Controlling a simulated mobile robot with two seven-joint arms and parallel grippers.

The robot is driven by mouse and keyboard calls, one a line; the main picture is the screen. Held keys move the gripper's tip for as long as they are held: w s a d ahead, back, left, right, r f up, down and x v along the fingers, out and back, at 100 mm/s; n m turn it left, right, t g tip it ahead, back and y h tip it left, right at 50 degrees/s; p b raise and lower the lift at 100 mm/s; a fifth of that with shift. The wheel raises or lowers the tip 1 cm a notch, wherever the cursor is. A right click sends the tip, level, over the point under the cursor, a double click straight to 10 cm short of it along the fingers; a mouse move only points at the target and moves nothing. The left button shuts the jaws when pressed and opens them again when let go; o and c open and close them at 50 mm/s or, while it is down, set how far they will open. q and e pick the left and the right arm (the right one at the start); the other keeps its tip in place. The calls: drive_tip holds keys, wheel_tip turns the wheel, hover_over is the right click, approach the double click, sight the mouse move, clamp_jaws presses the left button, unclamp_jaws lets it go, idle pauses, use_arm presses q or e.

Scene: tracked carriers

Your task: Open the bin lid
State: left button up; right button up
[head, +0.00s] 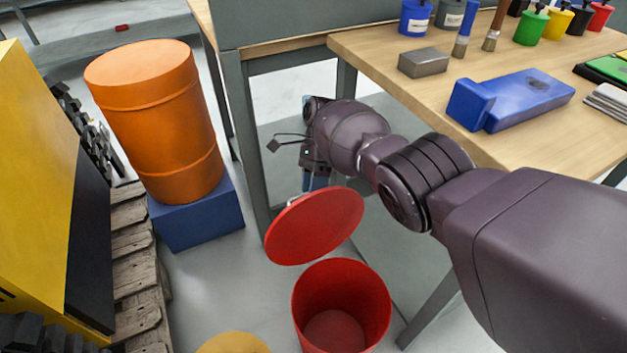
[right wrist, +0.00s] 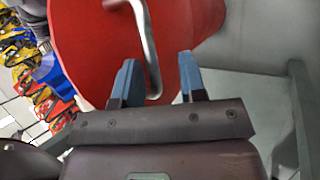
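The red bin (head: 341,310) stands on the floor, its mouth uncovered and its inside visible in the head view. Its round red lid (head: 315,225) is tilted up above the bin's far rim; I cannot tell how the two are joined. My right gripper (head: 314,182) is behind the lid, its fingertips partly hidden there. In the right wrist view, the lid (right wrist: 92,35) carries a metal handle (right wrist: 148,45). The handle runs between the blue fingers of my right gripper (right wrist: 157,65), which are apart with gaps on both sides. My left gripper is not in view.
A wooden workbench (head: 390,95) with a blue vise (head: 515,100), brushes and paint pots is under and beyond my right arm. An orange drum (head: 155,120) stands on a blue block (head: 197,220) at left. A wooden pallet (head: 132,270) and yellow machine (head: 35,180) flank the grey floor.

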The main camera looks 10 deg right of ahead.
use_arm(q)
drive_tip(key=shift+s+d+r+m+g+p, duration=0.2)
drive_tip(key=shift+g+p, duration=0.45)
drive_tip(key=shift+p, duration=1.05)
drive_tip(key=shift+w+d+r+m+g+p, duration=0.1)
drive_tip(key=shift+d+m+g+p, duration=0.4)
drive_tip(key=shift+p, duration=1.2)
use_arm(e)
wheel_tip(320, 180, up, 20)
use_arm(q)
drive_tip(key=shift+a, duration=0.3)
